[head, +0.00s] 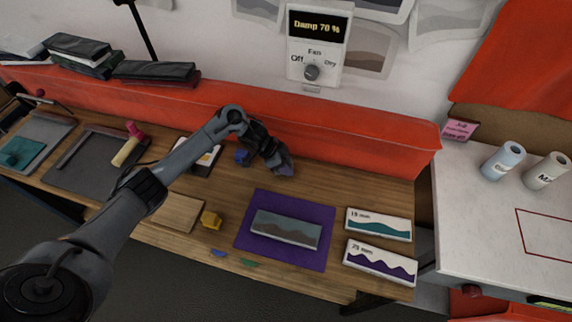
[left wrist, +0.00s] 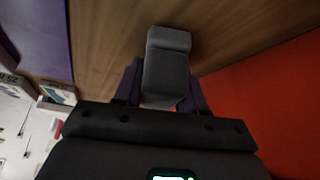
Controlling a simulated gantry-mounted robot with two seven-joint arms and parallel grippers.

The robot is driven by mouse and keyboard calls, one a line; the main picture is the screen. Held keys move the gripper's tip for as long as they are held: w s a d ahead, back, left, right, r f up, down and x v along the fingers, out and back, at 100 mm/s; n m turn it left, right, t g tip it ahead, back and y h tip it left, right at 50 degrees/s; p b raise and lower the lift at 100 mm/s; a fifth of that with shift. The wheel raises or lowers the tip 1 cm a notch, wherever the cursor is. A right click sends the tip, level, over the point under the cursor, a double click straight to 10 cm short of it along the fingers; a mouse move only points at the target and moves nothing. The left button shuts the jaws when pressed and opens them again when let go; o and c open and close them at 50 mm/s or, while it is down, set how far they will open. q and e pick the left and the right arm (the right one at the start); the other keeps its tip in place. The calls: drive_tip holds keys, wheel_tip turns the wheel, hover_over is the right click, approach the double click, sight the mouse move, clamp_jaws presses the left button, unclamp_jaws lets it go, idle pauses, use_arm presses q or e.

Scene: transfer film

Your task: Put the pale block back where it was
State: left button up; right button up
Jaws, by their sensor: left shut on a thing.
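My left gripper (head: 284,167) is over the back of the wooden table, near the red ledge. In the left wrist view it is shut on a block (left wrist: 167,65) that looks plain grey in the shade, with a dark purple finger on each side. I cannot tell its true shade, or whether it touches the table. In the head view the gripper mostly hides it. A purple mat (head: 243,254) lies in front of the gripper, with a grey-brown wavy-patterned slab (head: 286,229) on it. My right gripper is not in view.
A yellow block (head: 211,220) and a pale wooden board (head: 176,213) lie left of the mat. Two wave-pattern cards, one teal (head: 379,225) and one purple (head: 381,263), lie to its right. The red ledge (head: 350,155) bounds the table behind.

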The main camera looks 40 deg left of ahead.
use_arm(q)
drive_tip(key=shift+f, duration=0.1)
drive_tip(key=o, duration=1)
drive_tip(key=shift+a+r, duration=0.15)
drive_tip(key=shift+r, duration=0.3)
drive_tip(key=p+v, duration=0.2)
drive_tip(key=v, duration=0.9)
drive_tip(key=shift+s+r, duration=0.1)
drive_tip(key=shift+s, duration=0.05)
drive_tip(key=shift+a, duration=0.1)
